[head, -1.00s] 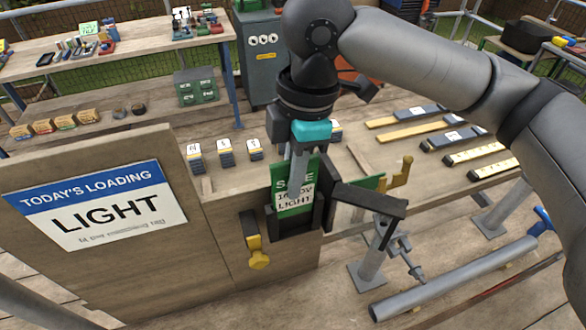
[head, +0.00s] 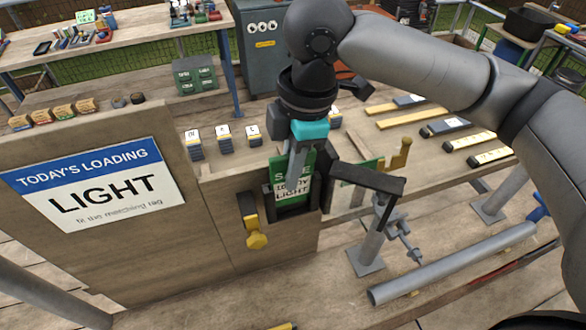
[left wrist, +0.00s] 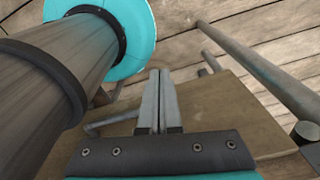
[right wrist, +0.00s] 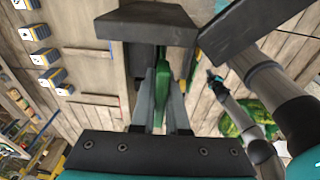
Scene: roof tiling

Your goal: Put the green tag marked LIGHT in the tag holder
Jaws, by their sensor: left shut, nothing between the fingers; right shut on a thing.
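The green tag (head: 278,184) has white lettering and a white panel whose bottom line reads LIGHT. It stands upright at the dark tag holder (head: 309,206) on the wooden board, its lower part within the holder's frame. Whether it is fully seated is not clear. My right gripper (head: 297,172) is shut on the tag from above and partly hides it. In the right wrist view the tag (right wrist: 162,85) shows edge-on between the fingers, just below a dark block. My left gripper (left wrist: 158,128) shows only in the left wrist view, shut and empty.
A sign (head: 95,188) reading TODAY'S LOADING LIGHT is left of the holder. A yellow latch (head: 256,240) hangs just left of it. A dark bar (head: 368,180) juts out to its right. A grey pipe (head: 450,264) lies at the lower right.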

